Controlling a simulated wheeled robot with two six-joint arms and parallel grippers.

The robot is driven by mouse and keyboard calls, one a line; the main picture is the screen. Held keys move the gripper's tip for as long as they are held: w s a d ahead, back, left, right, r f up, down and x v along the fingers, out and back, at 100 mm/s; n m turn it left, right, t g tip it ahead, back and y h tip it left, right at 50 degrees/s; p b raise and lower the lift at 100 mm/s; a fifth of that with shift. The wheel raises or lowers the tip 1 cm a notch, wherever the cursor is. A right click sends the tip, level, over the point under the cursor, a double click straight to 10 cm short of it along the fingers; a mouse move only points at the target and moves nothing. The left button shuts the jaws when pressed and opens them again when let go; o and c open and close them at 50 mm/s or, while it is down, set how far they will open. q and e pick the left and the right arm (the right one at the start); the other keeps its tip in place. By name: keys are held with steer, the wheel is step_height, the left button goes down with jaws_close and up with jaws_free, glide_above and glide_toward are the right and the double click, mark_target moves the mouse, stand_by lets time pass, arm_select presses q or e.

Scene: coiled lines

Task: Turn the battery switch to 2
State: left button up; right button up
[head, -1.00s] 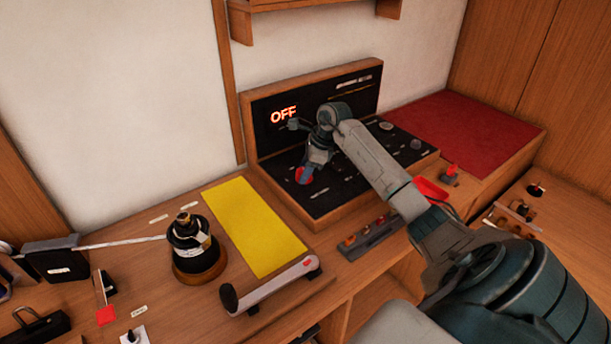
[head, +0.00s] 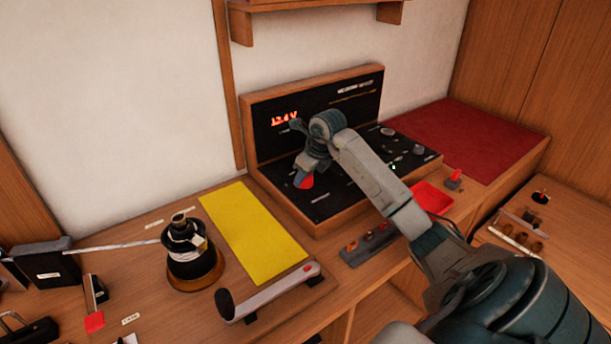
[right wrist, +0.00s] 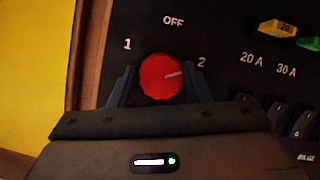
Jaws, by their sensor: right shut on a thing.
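The battery switch is a red round knob (right wrist: 160,78) on the black panel, with marks 1, OFF and 2 around it. In the right wrist view its pale pointer line points right, toward the 2 and slightly below it. My right gripper (right wrist: 160,88) is shut on the knob, one finger on each side. In the head view the red knob (head: 304,181) shows below my right gripper (head: 306,172). The panel display (head: 284,118) glows red and seems to read 12.4 V. My left gripper is not in view.
The panel (head: 330,215) has a wooden frame and more knobs and switches to the right. A yellow mat (head: 252,235), a winch (head: 190,255) and a crank handle (head: 270,292) lie to the left. A red tray (head: 432,197) is near my right arm.

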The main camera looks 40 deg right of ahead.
steer(key=shift+r, duration=0.1)
stand_by(0.3)
steer(key=o, duration=0.9)
steer(key=shift+o, duration=0.4)
steer(key=b+v, duration=0.2)
steer(key=v, duration=0.8)
steer(key=shift+r, duration=0.35)
steer(key=shift+s, duration=0.15)
